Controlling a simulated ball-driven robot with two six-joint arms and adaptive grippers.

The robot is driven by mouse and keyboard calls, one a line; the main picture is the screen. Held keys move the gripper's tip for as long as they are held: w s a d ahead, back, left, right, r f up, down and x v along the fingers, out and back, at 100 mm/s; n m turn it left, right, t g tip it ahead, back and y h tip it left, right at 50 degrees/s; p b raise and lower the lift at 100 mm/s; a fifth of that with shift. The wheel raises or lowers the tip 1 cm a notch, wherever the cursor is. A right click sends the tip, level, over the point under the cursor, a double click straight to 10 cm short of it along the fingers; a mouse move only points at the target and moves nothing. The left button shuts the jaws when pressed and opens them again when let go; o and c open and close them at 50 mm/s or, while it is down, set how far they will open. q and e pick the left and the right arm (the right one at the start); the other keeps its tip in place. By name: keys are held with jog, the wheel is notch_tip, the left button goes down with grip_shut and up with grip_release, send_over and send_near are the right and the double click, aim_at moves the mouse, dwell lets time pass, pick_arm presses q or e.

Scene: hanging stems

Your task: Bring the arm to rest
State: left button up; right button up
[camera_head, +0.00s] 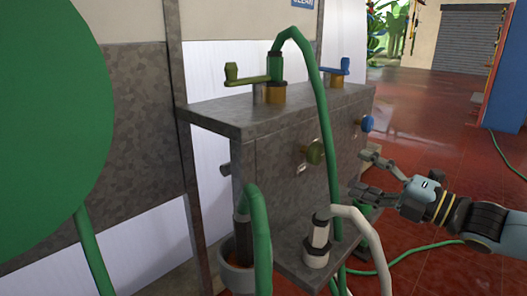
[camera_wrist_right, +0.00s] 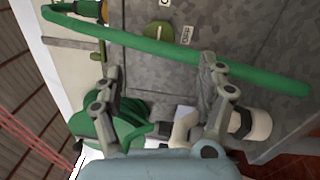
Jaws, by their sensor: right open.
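My right gripper (camera_head: 358,172) is open at the right of the head view, its fingers pointing left toward the grey metal cabinet (camera_head: 275,150). Nothing shows between its fingers. In the right wrist view the open fingers (camera_wrist_right: 160,70) stand apart in front of the cabinet face, and a green hose (camera_wrist_right: 170,48) crosses the picture near the fingertips. In the head view that green hose (camera_head: 322,110) arches from the green-lever valve (camera_head: 262,80) down the cabinet front, left of the gripper. Whether a finger touches the cabinet or hose cannot be told. My left gripper is out of view.
A white hose (camera_head: 365,222) with a nozzle stands on the cabinet's lower shelf (camera_head: 290,258). Another green hose (camera_head: 261,235) ends in a holder at left. Green (camera_head: 315,152) and blue (camera_head: 367,123) knobs stick out. Red floor (camera_head: 430,130) at right is mostly open.

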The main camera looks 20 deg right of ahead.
jog(key=s+f+m+g+h+p, duration=0.35)
jog(key=s+f+m, duration=0.45)
jog(key=f, duration=0.6)
jog(key=s+f+m+g+h+p, duration=0.35)
jog(key=s+f+m+h, duration=0.2)
jog(key=s+f, duration=0.6)
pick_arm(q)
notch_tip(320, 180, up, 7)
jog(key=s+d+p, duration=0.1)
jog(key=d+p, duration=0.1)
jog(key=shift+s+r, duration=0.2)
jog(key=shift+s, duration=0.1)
pick_arm(e)
jog(key=s+a+f+m+g, duration=0.3)
jog(key=s+f, duration=0.2)
jog(key=s, duration=0.4)
jog(key=s+a+f+m+g, duration=0.3)
jog(key=s+f, duration=0.3)
jog(key=s, duration=0.3)
jog(key=s+a+f+m+g, duration=0.3)
jog(key=s+f+m+g, duration=0.1)
jog(key=s, duration=0.6)
jog(key=shift+a+f+m+y, duration=0.3)
jog(key=shift+a+f+m, duration=0.05)
jog(key=shift+f, duration=0.4)
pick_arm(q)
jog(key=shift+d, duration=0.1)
